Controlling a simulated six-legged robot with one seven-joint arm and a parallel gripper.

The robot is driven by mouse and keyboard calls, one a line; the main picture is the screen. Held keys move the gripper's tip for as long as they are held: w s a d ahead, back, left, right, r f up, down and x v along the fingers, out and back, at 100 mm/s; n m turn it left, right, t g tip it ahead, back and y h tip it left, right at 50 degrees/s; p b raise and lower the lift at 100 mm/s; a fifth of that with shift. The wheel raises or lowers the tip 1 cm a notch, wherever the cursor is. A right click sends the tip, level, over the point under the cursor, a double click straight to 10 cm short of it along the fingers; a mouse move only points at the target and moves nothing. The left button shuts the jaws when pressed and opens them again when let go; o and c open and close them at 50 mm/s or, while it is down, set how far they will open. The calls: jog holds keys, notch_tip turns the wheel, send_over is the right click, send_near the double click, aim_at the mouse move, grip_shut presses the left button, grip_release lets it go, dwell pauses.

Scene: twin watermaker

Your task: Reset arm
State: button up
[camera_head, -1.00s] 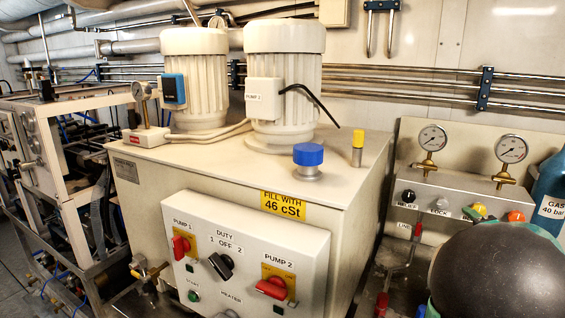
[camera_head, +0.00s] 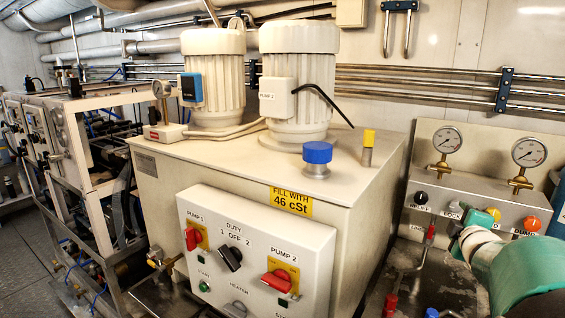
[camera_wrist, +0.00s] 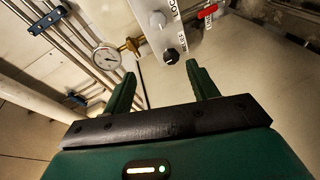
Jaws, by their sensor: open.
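My gripper (camera_wrist: 161,70) is open and empty in the wrist view, its two green fingers spread apart with nothing between them. Beyond the fingertips are a grey panel with knobs (camera_wrist: 184,27) and a pressure gauge (camera_wrist: 107,57); neither appears to be touched. In the head view, a green and pale part of my arm (camera_head: 520,275) fills the lower right corner, in front of the gauge panel. The gripper's fingers cannot be made out in the head view.
A beige tank (camera_head: 375,200) with two pump motors, a blue cap (camera_head: 317,154) and a switch box (camera_head: 263,238) stands in the middle. The gauge panel (camera_head: 482,200) is at right, below wall pipes (camera_head: 420,85). A metal frame rack (camera_head: 105,185) stands at left.

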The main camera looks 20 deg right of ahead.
jog(key=a+m+g+y, duration=0.2)
jog(key=a+m, duration=0.3)
jog(key=a, duration=0.9)
jog(key=s+a+f+m+g+y, duration=0.1)
jog(key=s+a+f+y, duration=0.1)
jog(key=s+a, duration=0.3)
jog(key=s+a+f+m+g+y, duration=0.1)
jog(key=s+a, duration=0.4)
jog(key=a, duration=0.9)
jog(key=s+a+f+m+g+y, duration=0.2)
jog(key=s+a+f+g+y, duration=0.1)
jog(key=a, duration=0.7)
jog(key=shift+s+f+y, duration=0.4)
jog(key=shift+s+f, duration=0.35)
jog(key=shift+s, duration=0.15)
jog(key=shift+d, duration=0.1)
jog(key=c, duration=0.5)
jog(key=shift+d, duration=0.15)
jog(key=shift+d, duration=0.1)
